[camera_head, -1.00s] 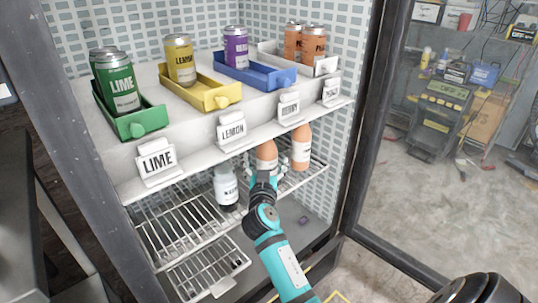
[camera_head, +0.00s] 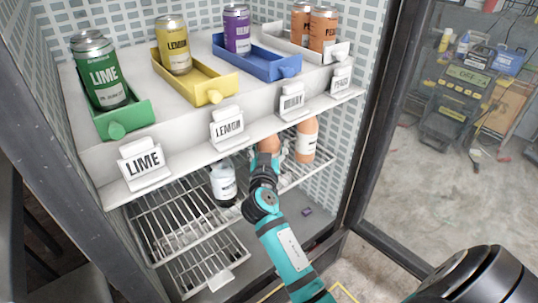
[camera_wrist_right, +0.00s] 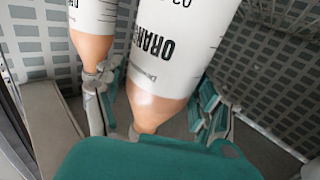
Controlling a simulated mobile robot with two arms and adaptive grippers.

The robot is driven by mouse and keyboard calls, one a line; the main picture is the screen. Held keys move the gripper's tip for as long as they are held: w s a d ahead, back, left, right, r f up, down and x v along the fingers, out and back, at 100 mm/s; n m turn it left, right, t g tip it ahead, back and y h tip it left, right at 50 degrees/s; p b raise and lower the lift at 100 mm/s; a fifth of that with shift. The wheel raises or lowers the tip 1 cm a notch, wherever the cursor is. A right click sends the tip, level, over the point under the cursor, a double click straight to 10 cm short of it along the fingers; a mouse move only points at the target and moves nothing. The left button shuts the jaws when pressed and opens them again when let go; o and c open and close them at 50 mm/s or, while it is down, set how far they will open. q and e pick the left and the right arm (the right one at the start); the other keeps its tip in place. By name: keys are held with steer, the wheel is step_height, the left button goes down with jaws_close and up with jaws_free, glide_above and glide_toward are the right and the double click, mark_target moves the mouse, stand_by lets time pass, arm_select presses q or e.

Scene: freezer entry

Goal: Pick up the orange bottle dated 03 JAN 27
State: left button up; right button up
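Two orange bottles stand on the wire shelf under the can ledge. The nearer bottle (camera_head: 269,144) is mostly hidden behind my right gripper (camera_head: 264,161); the other bottle (camera_head: 306,140) stands to its right with a white label. In the right wrist view the nearer bottle (camera_wrist_right: 160,105) sits between the spread fingers of my right gripper (camera_wrist_right: 155,100), its label reading "ORAN" and part of a date starting "03". The fingers look apart from its sides. The other bottle (camera_wrist_right: 92,45) is beyond the left finger. The left gripper is out of view.
A white-labelled bottle (camera_head: 223,183) stands left of my gripper on the wire shelf (camera_head: 180,222). The ledge above holds cans in coloured trays, with a LEMON sign (camera_head: 228,128) close over the gripper. The freezer's right frame (camera_head: 385,120) bounds the opening.

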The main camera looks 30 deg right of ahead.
steer(key=c, duration=1.4)
steer(key=shift+r, duration=0.1)
steer(key=shift+w+d+r, duration=0.1)
steer(key=shift+r, duration=0.05)
